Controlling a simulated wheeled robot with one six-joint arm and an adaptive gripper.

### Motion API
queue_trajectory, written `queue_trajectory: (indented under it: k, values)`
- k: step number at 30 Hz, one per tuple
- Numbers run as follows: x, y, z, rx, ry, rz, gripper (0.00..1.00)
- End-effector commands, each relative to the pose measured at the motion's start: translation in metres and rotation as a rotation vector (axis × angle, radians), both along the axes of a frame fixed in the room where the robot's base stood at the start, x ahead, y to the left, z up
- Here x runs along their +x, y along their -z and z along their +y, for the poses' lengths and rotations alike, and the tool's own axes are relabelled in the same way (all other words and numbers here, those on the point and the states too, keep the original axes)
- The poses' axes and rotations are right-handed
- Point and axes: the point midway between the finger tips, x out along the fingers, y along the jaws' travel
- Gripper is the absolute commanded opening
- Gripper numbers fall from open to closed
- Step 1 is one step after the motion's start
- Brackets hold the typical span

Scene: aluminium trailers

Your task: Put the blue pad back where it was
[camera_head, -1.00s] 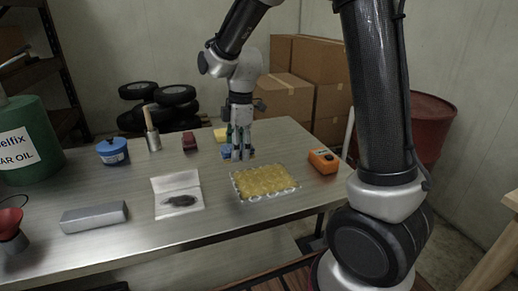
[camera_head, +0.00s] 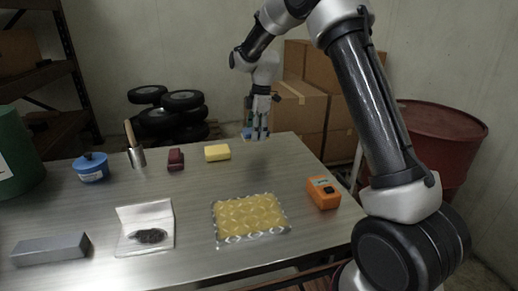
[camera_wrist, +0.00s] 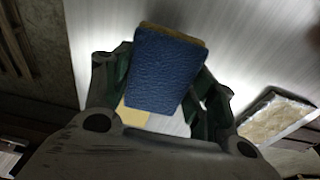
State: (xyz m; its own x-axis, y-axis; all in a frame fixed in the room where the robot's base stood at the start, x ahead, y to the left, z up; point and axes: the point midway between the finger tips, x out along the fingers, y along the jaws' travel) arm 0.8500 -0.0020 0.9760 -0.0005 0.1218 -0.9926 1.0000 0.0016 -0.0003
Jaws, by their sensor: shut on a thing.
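The blue pad (camera_wrist: 165,72) is between the fingers of my gripper (camera_wrist: 160,85) in the wrist view, its blue face toward the camera and a brownish layer along its far edge. In the head view my gripper (camera_head: 255,128) is shut on it above the back right part of the metal table (camera_head: 190,190). Only a small bit of the pad (camera_head: 246,133) shows there, the fingers hiding the rest. A yellow sponge-like block (camera_head: 217,153) lies on the table to the left of my gripper.
A tray of yellow pieces (camera_head: 250,217) lies in front, with an orange device (camera_head: 323,192) to its right. A dark red block (camera_head: 176,159), a brush in a metal cup (camera_head: 136,155) and a blue tin (camera_head: 91,167) stand left. The table right of the yellow block is clear.

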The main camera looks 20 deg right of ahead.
Motion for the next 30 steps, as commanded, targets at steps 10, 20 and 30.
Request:
queue_trajectory:
  k: [10, 20, 30]
  values:
    - [-0.001, 0.042, -0.001, -0.001, 0.002, 0.002, 0.31]
    - [0.000, 0.064, 0.000, 0.000, 0.002, -0.002, 0.31]
    - [0.000, 0.066, 0.000, 0.000, 0.002, -0.002, 0.79]
